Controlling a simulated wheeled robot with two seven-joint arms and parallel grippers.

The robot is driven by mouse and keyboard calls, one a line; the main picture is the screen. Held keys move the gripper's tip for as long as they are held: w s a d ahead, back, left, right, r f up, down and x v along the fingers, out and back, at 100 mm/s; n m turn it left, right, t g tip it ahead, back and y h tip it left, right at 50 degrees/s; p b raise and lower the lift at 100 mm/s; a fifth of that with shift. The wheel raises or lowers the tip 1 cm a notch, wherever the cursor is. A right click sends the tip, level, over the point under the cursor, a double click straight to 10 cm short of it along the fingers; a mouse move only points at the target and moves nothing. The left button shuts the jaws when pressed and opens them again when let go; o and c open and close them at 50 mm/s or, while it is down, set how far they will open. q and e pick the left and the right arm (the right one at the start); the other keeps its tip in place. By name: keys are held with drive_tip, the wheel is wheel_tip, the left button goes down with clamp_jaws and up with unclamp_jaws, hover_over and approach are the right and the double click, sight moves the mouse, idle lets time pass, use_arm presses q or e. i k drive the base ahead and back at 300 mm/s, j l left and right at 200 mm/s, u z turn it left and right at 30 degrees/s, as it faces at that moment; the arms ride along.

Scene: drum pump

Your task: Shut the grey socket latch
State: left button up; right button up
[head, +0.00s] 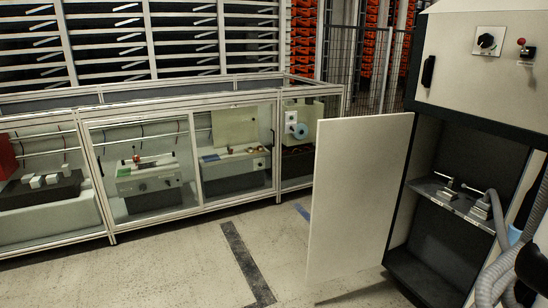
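Two small metallic sockets with lever handles sit on a shelf (455,203) inside the open cabinet at the right of the head view. The left socket (447,193) and the right socket (479,210) both look greyish. Each lever slants up and to the left from its socket. Which one is the grey socket latch, and whether either latch is open, I cannot tell at this size. A ribbed grey hose (497,275) runs beside the right socket and may hide part of it. Neither of my grippers shows in this view.
The pale cabinet door (358,205) stands swung open to the left of the shelf. The upper cabinet box (470,75) has a black knob and a red-tipped switch. A glazed bench enclosure (150,150) stands at the left. The floor (200,275) before it is clear.

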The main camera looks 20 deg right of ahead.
sight(464, 186)
drive_tip(key=i+z, duration=0.25)
drive_tip(key=z, duration=0.2)
drive_tip(key=i+z, duration=0.3)
drive_tip(key=z, duration=0.2)
drive_tip(key=i+j+z, duration=0.15)
drive_tip(key=z, duration=0.3)
drive_tip(key=i+j+z, duration=0.3)
drive_tip(key=z, duration=0.2)
drive_tip(key=i+j+z, duration=0.4)
drive_tip(key=j+z, duration=0.15)
drive_tip(key=z, duration=0.35)
drive_tip(key=j+z, duration=0.15)
drive_tip(key=z, duration=0.3)
drive_tip(key=j+z, duration=0.15)
drive_tip(key=z, duration=0.35)
drive_tip(key=j+z, duration=0.15)
drive_tip(key=j, duration=0.4)
drive_tip(key=k+j+z, duration=0.15)
drive_tip(key=j, duration=0.45)
drive_tip(key=k+j+z, duration=0.15)
drive_tip(key=j, duration=0.4)
drive_tip(key=i, duration=0.05)
